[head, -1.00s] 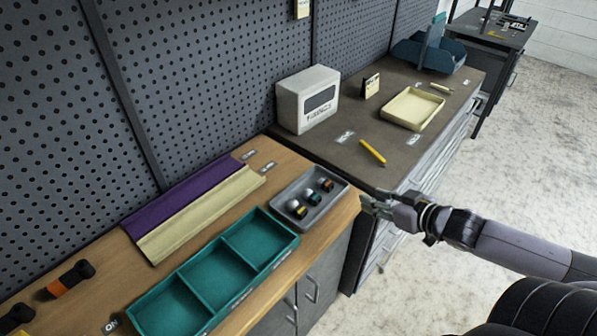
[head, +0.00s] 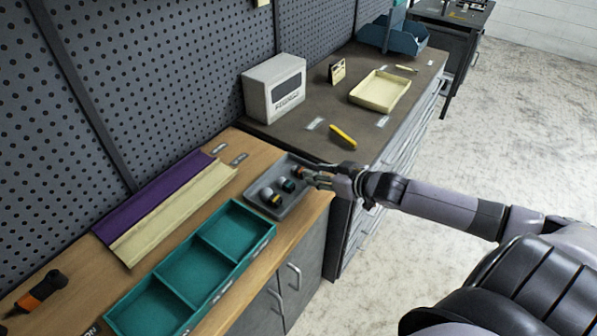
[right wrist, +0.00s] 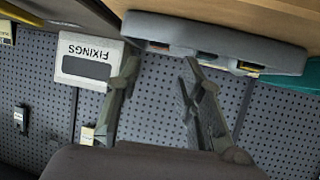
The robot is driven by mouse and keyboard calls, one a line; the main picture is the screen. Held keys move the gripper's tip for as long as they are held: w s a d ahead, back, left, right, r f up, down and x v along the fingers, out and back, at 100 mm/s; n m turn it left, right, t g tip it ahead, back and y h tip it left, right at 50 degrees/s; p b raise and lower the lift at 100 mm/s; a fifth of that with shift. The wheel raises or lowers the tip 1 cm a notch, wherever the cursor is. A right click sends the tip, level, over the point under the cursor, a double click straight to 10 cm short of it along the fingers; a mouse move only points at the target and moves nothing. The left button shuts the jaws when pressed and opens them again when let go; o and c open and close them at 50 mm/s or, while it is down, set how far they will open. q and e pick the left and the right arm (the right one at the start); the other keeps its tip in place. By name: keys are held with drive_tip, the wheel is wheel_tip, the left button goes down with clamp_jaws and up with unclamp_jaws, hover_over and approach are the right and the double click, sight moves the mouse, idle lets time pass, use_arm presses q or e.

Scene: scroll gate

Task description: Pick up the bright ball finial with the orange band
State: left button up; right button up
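A grey tray (head: 285,209) on the wooden bench holds a few small ball finials. The one with an orange-brown band (head: 299,172) is at the tray's far right end, partly hidden by my right gripper (head: 306,178). A finial with a teal band (head: 289,185) and one with a yellowish band (head: 267,193) sit nearer. In the right wrist view, the fingers of my right gripper (right wrist: 158,65) are apart with nothing between them. The tray wall (right wrist: 220,40) there hides most of the finials. My left gripper is not in view.
A teal three-compartment tray (head: 236,236) and purple and cream cloth-like strips (head: 172,211) lie on the bench. A darker bench beyond holds a white FIXINGS box (head: 272,88), a yellow marker-like item (head: 342,135) and a cream tray (head: 380,92). A pegboard wall stands behind.

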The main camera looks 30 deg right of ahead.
sight(300, 169)
drive_tip(key=shift+x, duration=1.35)
drive_tip(key=shift+w+p, duration=0.35)
drive_tip(key=shift+w, duration=0.1)
drive_tip(key=p+x, duration=0.1)
drive_tip(key=x, duration=0.3)
drive_tip(key=shift+a+f, duration=0.1)
drive_tip(key=shift+f, duration=0.15)
drive_tip(key=shift+f, duration=0.1)
clamp_jaws()
